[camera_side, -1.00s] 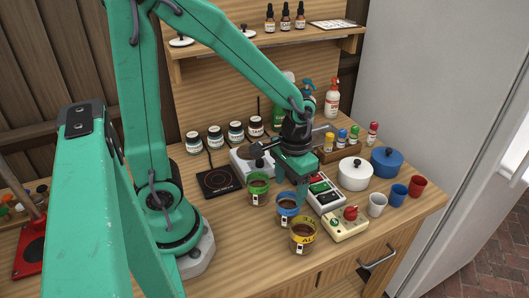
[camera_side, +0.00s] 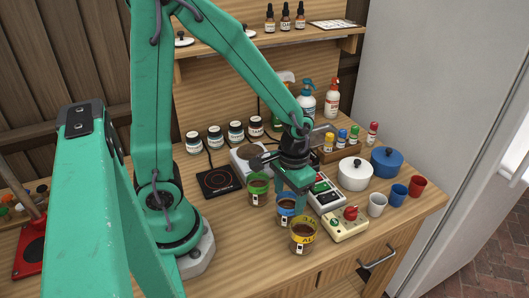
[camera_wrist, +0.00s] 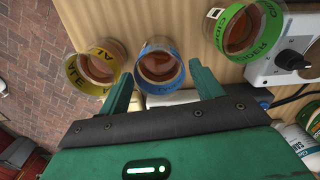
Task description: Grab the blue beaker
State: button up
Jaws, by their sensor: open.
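The blue beaker (camera_side: 285,214), a clear cup with a blue band and brown liquid, stands upright on the bench between the green-banded beaker (camera_side: 258,190) and the yellow-banded beaker (camera_side: 303,237). My gripper (camera_side: 292,198) is right at the blue beaker in the side view and partly hides it. In the wrist view the open fingers (camera_wrist: 162,88) point toward the blue beaker (camera_wrist: 160,64), which lies between and just beyond their tips. The gripper holds nothing. Whether a finger touches the beaker I cannot tell.
In the wrist view the yellow-banded beaker (camera_wrist: 96,67) is close on the left and the green-banded beaker (camera_wrist: 244,32) on the right. A grey box with buttons (camera_side: 326,196) and a cream box with a red knob (camera_side: 345,224) stand right of the beakers.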

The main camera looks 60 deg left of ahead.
jog(key=shift+s+f, duration=0.15)
jog(key=shift+f, duration=2.05)
jog(key=c, duration=0.9)
jog(key=shift+r, duration=0.35)
jog(key=shift+r, duration=4.6)
jog(key=shift+r, duration=0.1)
